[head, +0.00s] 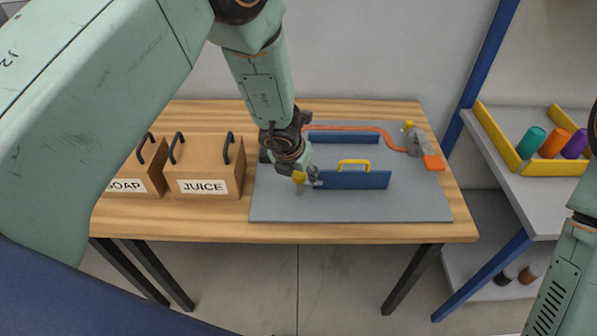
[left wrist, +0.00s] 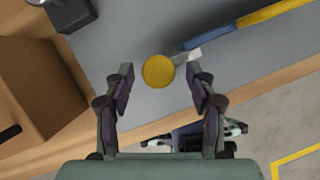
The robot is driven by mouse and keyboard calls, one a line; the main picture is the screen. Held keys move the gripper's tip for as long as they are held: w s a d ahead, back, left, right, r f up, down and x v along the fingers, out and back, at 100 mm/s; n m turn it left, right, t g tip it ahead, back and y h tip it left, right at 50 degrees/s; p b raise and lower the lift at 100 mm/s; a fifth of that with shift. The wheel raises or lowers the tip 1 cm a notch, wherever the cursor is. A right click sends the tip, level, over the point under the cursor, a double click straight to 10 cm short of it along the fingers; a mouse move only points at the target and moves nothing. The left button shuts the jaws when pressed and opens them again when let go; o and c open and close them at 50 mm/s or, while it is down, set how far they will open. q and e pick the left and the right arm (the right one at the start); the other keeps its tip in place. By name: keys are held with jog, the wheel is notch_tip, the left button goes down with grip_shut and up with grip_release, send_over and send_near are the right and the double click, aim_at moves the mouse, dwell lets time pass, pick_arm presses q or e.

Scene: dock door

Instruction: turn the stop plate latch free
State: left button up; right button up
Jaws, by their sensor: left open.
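The stop plate is a blue upright plate (head: 352,180) with a yellow handle (head: 353,163), on a grey mat (head: 410,208). The latch shows as a round yellow knob (head: 299,177) at the plate's left end. In the left wrist view the knob (left wrist: 158,72) is a yellow disc beside a pale metal piece (left wrist: 188,60) at the end of the blue plate (left wrist: 212,34). My left gripper (head: 305,180) is at the knob, pointing down. It is open, with the knob between its fingertips in the wrist view and a gap on both sides. My right gripper is out of view.
Wooden boxes marked JUICE (head: 204,168) and SOAP (head: 146,172) stand left of the mat. An orange hose (head: 350,128) runs behind the plate to a grey fitting (head: 418,142). A yellow-rimmed tray (head: 497,137) with coloured cylinders sits on the right shelf. The mat's front strip is clear.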

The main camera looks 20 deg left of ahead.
pick_arm(q)
jog(key=shift+a, duration=0.1)
jog(key=shift+w+f, duration=0.15)
jog(key=shift+w, duration=0.1)
jog(key=shift+c, duration=1.4)
jog(key=c, duration=0.3)
jog(key=shift+s, duration=0.1)
jog(key=c, duration=0.5)
jog(key=shift+c, duration=0.2)
